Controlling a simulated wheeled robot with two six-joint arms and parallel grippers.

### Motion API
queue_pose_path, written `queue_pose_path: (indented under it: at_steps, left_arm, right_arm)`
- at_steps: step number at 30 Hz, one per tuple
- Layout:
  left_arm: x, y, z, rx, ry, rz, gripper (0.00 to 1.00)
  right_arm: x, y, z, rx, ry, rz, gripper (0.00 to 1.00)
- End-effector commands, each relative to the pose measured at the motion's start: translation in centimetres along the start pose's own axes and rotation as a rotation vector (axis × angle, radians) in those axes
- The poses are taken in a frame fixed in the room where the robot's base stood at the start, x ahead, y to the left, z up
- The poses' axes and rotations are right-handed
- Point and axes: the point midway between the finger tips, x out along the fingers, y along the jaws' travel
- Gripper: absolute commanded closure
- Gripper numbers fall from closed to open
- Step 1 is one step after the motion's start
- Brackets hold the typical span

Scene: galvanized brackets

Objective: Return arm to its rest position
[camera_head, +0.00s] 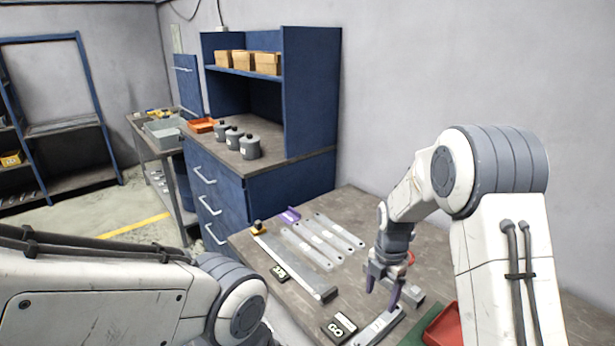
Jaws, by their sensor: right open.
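My right arm comes in from the right and its gripper (383,294) points down with its two purple-tipped fingers apart. It is over the table near a galvanized bracket (378,330) that lies by the front edge. I see nothing between the fingers; whether the tips touch the bracket I cannot tell. Several flat galvanized strips (325,240) lie side by side further back on the grey table (355,205). My left arm crosses the lower left of the view, and its gripper is out of sight.
A long bar fixture (295,267) with a "375" label (279,272) lies left of the strips. A "GO" block (339,327) sits at the front edge. A red tray (443,328) and green mat (415,333) are at right. A blue cabinet (260,190) stands behind.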

Motion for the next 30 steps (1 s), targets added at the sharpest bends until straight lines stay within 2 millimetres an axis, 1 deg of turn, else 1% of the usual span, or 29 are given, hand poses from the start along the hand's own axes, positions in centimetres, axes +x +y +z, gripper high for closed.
queue_pose_path:
  at_steps: [1, 2, 4, 5, 6, 8, 9, 11, 12, 14, 15, 18, 21, 24, 27, 30]
  left_arm:
    - [0.0, 0.0, 0.0, 0.000, 0.000, 0.000, 0.50]
    - [0.0, 0.0, 0.0, 0.000, 0.000, 0.000, 0.50]
    - [0.0, 0.0, 0.0, 0.000, 0.000, 0.000, 0.50]
    - [0.0, 0.0, 0.0, 0.000, 0.000, 0.000, 0.50]
    - [0.0, 0.0, 0.0, 0.000, 0.000, 0.000, 0.50]
    - [0.0, 0.0, 0.0, 0.000, 0.000, 0.000, 0.50]
    - [0.0, 0.0, 0.0, 0.000, 0.000, 0.000, 0.50]
    - [0.0, 0.0, 0.0, 0.000, 0.000, 0.000, 0.50]
    - [0.0, 0.0, 0.0, 0.000, 0.000, 0.000, 0.50]
    - [0.0, 0.0, 0.0, 0.000, 0.000, 0.000, 0.50]
    - [0.0, 0.0, 0.0, 0.000, 0.000, 0.000, 0.50]
    - [0.0, 0.0, 0.0, 0.000, 0.000, 0.000, 0.50]
    - [0.0, 0.0, 0.0, 0.000, 0.000, 0.000, 0.50]
    - [0.0, 0.0, 0.0, 0.000, 0.000, 0.000, 0.50]
    - [0.0, 0.0, 0.0, 0.000, 0.000, 0.000, 0.50]
    - [0.0, 0.0, 0.0, 0.000, 0.000, 0.000, 0.50]
  right_arm:
    - [-1.1, 0.3, -1.5, 0.043, -0.001, 0.007, 0.26]
    - [-1.8, 0.4, -2.6, 0.084, -0.001, 0.010, 0.26]
    - [-3.6, 0.3, -5.6, 0.202, 0.003, 0.016, 0.26]
    - [-4.4, 0.1, -7.1, 0.261, 0.005, 0.020, 0.26]
    - [-5.5, -0.2, -9.0, 0.341, 0.009, 0.023, 0.26]
    - [-6.9, -1.0, -11.9, 0.466, 0.016, 0.026, 0.26]
    - [-7.7, -1.7, -13.7, 0.549, 0.022, 0.028, 0.26]
    - [-8.8, -2.9, -16.3, 0.673, 0.032, 0.029, 0.26]
    - [-9.5, -3.9, -18.0, 0.756, 0.038, 0.028, 0.26]
    - [-10.3, -5.5, -20.3, 0.880, 0.048, 0.026, 0.26]
    - [-10.8, -6.6, -21.6, 0.963, 0.055, 0.024, 0.26]
    - [-11.6, -9.6, -24.6, 1.157, 0.071, 0.014, 0.26]
    - [-12.0, -12.2, -26.5, 1.318, 0.084, 0.002, 0.26]
    - [-12.1, -14.2, -27.6, 1.435, 0.090, -0.010, 0.26]
    - [-12.1, -15.2, -28.1, 1.502, 0.094, -0.016, 0.26]
    - [-12.0, -15.6, -28.2, 1.530, 0.094, -0.020, 0.26]
